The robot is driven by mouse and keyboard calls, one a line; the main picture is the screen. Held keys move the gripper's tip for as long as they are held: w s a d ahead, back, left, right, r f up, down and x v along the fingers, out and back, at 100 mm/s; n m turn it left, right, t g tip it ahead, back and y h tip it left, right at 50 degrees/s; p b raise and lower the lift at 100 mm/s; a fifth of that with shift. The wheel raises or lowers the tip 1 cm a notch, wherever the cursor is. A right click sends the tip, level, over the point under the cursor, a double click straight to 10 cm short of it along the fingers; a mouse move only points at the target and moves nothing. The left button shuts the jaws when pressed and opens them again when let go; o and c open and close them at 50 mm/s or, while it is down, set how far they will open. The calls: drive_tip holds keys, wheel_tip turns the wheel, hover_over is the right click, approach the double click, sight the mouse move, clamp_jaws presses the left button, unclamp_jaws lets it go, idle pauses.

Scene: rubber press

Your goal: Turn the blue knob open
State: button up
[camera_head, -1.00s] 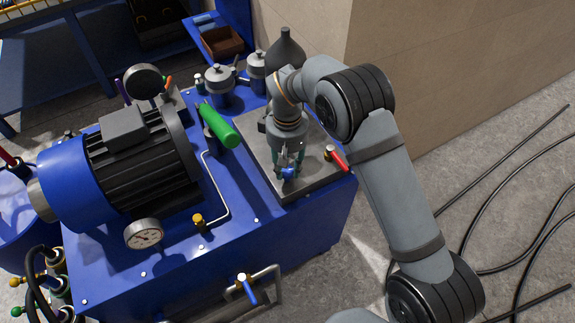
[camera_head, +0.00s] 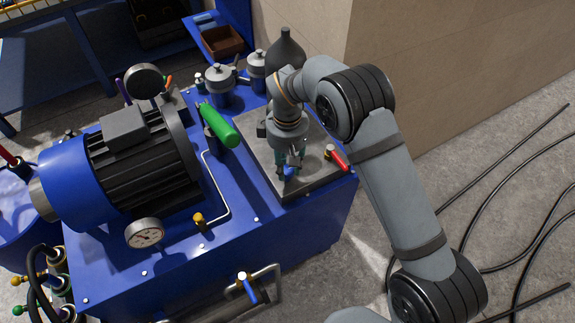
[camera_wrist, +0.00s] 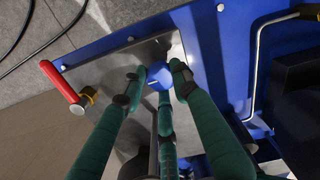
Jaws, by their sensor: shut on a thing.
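The blue knob (camera_head: 290,171) sits on the grey metal plate (camera_head: 318,178) on top of the blue machine. In the wrist view the blue knob (camera_wrist: 159,74) lies between the green fingers of my gripper (camera_wrist: 155,82). In the head view my gripper (camera_head: 290,164) points down over the knob, with its fingers closed around it. The fingers hide part of the knob and the fitting below it.
A red-handled valve (camera_head: 336,157) stands on the plate close to the right of my gripper. A green handle (camera_head: 218,125) and the motor (camera_head: 143,155) are to the left. A dark bottle-shaped vessel (camera_head: 286,58) stands behind. A wall rises at the back right.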

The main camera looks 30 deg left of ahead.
sight(287, 170)
drive_tip(key=o, duration=1.1)
drive_tip(key=shift+o, duration=0.2)
drive_tip(key=shift+r, duration=0.1)
wheel_tip(287, 170, up, 12)
drive_tip(key=shift+f, duration=0.2)
wheel_tip(287, 170, down, 12)
drive_tip(key=shift+r, duration=0.1)
idle(0.5)
